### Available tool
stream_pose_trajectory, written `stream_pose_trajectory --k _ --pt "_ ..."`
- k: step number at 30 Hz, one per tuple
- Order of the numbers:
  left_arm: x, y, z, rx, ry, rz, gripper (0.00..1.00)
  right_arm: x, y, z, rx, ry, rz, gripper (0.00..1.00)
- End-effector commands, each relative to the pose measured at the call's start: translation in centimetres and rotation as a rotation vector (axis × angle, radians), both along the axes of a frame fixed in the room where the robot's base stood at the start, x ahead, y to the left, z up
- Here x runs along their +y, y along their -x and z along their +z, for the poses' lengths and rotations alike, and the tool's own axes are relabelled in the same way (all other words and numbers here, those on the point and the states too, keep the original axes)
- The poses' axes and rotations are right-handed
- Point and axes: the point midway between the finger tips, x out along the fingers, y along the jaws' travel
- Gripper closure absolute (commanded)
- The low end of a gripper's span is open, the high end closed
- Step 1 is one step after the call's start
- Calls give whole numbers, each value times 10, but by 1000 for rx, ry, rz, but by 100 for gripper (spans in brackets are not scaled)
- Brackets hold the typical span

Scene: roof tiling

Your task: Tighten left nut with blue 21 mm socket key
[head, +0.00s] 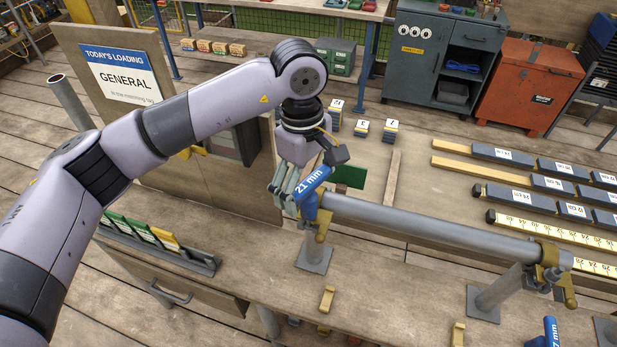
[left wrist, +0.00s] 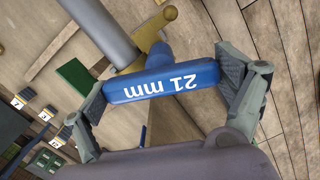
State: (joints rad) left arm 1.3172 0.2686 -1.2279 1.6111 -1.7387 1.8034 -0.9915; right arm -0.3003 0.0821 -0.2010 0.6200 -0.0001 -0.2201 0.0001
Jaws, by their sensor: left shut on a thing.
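The blue 21 mm socket key (head: 313,183) is in my left gripper (head: 290,190), which is shut on its handle. In the left wrist view the handle of the key (left wrist: 165,82) lies between the two fingers of the gripper (left wrist: 170,90). The key's shaft points at the brass coupler (head: 323,226) on the left end of the grey tube (head: 430,222). The coupler also shows in the left wrist view (left wrist: 147,36). The left nut is hidden behind the key, so I cannot tell whether the socket sits on it. My right gripper is not in view.
A second brass coupler (head: 550,262) holds the tube's right end. Another blue key (head: 551,330) stands at the lower right, marked 7 mm as far as it shows. A rack of coloured cards (head: 160,243) stands at the left of the bench. Small brass pieces (head: 327,299) lie along the front.

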Motion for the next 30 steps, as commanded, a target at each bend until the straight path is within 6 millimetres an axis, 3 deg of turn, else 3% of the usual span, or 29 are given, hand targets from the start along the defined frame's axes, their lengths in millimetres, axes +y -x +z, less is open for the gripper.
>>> stream_pose_trajectory --k 3,30 --pt "0 0 2 0 0 -58 68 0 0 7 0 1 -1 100" --pt "0 -1 -2 -2 -1 -336 68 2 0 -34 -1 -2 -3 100"
